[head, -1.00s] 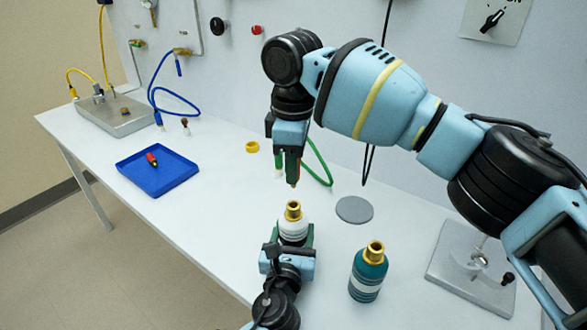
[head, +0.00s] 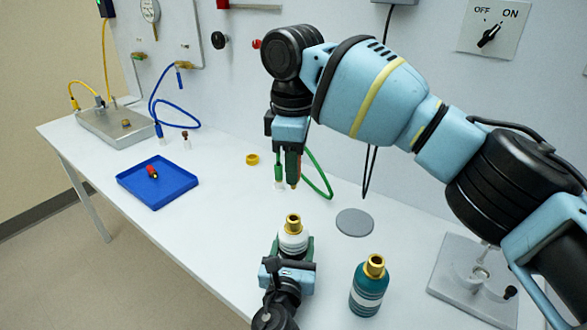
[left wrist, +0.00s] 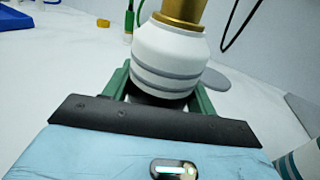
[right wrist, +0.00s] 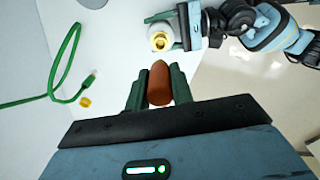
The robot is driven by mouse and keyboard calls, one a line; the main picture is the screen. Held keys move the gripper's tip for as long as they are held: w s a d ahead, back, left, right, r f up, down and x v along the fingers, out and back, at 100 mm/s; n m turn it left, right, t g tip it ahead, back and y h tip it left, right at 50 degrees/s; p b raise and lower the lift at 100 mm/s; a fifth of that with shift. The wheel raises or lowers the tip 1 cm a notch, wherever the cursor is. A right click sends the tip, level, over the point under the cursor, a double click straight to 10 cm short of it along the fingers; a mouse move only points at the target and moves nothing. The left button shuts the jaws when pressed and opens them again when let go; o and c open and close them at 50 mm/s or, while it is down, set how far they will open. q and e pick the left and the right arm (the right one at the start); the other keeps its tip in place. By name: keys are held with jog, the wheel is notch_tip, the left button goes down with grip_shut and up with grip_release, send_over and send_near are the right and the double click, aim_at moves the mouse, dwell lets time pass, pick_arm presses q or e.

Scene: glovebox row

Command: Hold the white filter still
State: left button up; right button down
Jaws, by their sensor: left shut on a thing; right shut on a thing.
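The white filter (head: 292,240), a white bottle-shaped body with grey bands and a brass neck, stands upright at the table's front edge. It fills the middle of the left wrist view (left wrist: 170,60). My left gripper (head: 292,252) is shut on its body, one green finger on each side. The right wrist view shows the filter (right wrist: 157,35) from above. My right gripper (head: 289,160) is shut on an orange-brown, round-ended piece (right wrist: 159,84), pointing down above the table behind the filter. The piece is apart from the filter.
A teal bottle with a brass neck (head: 369,290) stands right of the filter. A grey disc (head: 354,222), a yellow ring (head: 252,159) and a green hose (head: 320,177) lie behind. A blue tray (head: 158,186) holds a small red piece. The table between tray and filter is clear.

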jog(key=shift+r, duration=2.85)
pick_arm(q)
jog(key=o, duration=1.2)
jog(key=shift+s, duration=0.1)
jog(key=s, duration=0.4)
jog(key=s+a, duration=0.1)
jog(key=s, duration=0.2)
jog(key=s+a, duration=0.1)
jog(key=s, duration=0.3)
jog(key=shift+s, duration=0.3)
jog(key=shift+s, duration=0.1)
pick_arm(e)
jog(key=shift+f, duration=0.1)
